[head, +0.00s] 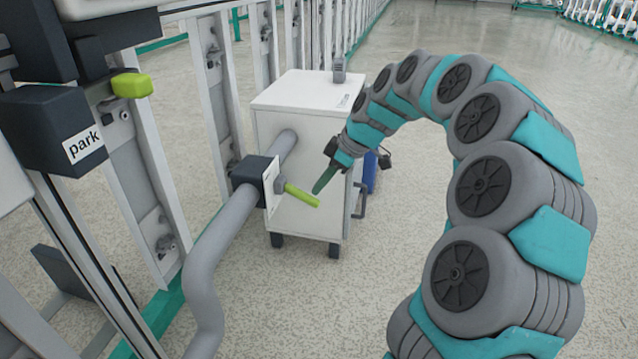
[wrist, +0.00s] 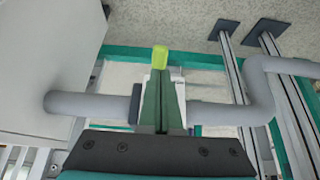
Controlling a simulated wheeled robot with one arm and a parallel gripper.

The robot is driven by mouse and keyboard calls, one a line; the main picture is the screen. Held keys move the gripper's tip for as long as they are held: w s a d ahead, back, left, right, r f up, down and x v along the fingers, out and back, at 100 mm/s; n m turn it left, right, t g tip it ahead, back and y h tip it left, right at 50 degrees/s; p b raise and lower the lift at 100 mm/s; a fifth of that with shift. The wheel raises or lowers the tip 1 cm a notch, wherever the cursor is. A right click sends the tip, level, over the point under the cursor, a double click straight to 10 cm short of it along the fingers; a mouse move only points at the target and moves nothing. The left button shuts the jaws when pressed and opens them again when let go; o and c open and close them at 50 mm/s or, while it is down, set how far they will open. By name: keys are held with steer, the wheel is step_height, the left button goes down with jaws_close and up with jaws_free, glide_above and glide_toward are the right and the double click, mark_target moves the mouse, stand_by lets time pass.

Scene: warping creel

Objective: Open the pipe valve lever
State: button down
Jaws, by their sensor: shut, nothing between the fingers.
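The valve lever (head: 301,194) is a lime-green handle on a dark valve block (head: 250,173) with a white plate, set in a grey pipe (head: 222,228). In the head view the lever sticks out to the right and slightly down. My gripper (head: 318,190) is shut and empty, with its green fingers close to the lever's end; I cannot tell whether they touch. In the wrist view the lever (wrist: 160,56) shows just beyond the tips of my shut fingers (wrist: 161,84).
A white cabinet (head: 300,110) on dark feet stands behind the valve, where the pipe enters it. A frame with white posts (head: 135,170) and a "park" box (head: 50,130) with another lime-green handle (head: 132,85) stands at the left. The floor at the right is clear.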

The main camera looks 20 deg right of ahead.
mark_target(318, 202)
steer(key=shift+f+b, duration=0.95)
steer(key=shift+f, duration=0.8)
steer(key=shift+s+f, duration=0.1)
steer(key=shift+f, duration=0.1)
